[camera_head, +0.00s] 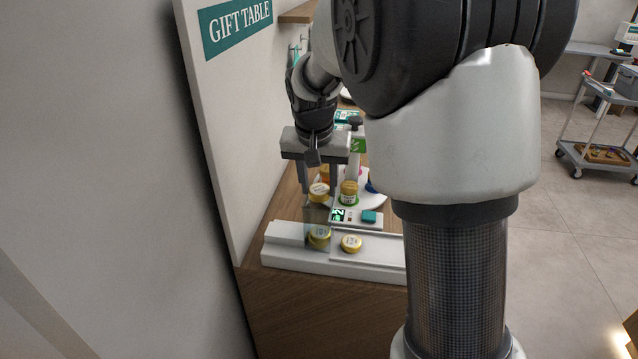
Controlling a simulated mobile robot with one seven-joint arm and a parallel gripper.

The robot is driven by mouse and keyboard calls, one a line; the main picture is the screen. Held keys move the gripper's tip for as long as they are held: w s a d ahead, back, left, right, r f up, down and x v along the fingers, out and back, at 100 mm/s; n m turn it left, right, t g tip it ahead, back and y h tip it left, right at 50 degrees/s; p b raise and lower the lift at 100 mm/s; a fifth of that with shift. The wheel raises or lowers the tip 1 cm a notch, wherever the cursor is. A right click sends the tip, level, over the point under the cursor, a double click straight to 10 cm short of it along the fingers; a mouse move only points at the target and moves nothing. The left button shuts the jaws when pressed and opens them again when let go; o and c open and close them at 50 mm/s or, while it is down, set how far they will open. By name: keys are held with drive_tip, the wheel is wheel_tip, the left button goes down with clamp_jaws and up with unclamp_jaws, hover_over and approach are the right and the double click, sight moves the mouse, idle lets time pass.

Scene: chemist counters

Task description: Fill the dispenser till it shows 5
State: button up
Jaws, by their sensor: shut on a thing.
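My gripper (319,188) points straight down over the counter, shut on a small yellow-lidded tin (319,192) between its fingers. Directly below it is the dispenser (285,236), a white unit with a clear upright chute. A yellow tin (319,238) shows low in the chute. Whether the held tin touches the chute's top, I cannot tell.
A panel with a "GIFT TABLE" sign (236,25) borders the counter on the left. A grey cart (600,115) stands far right.

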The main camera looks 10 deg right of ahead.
drive_tip(key=o, duration=1.1)
drive_tip(key=p+v, duration=0.1)
drive_tip(key=v, duration=1.6)
drive_tip(key=shift+r, duration=0.25)
drive_tip(key=shift+s, duration=0.15)
drive_tip(key=s+d+n+t+p, duration=0.1)
drive_tip(key=s+n+p, duration=0.1)
drive_tip(key=s, duration=0.9)
drive_tip(key=s+d+f+n+t+y+p, duration=0.1)
drive_tip(key=s+n+p, duration=0.1)
drive_tip(key=s, duration=0.9)
drive_tip(key=shift+f+t+p, duration=0.3)
drive_tip(key=shift+t+p, duration=0.1)
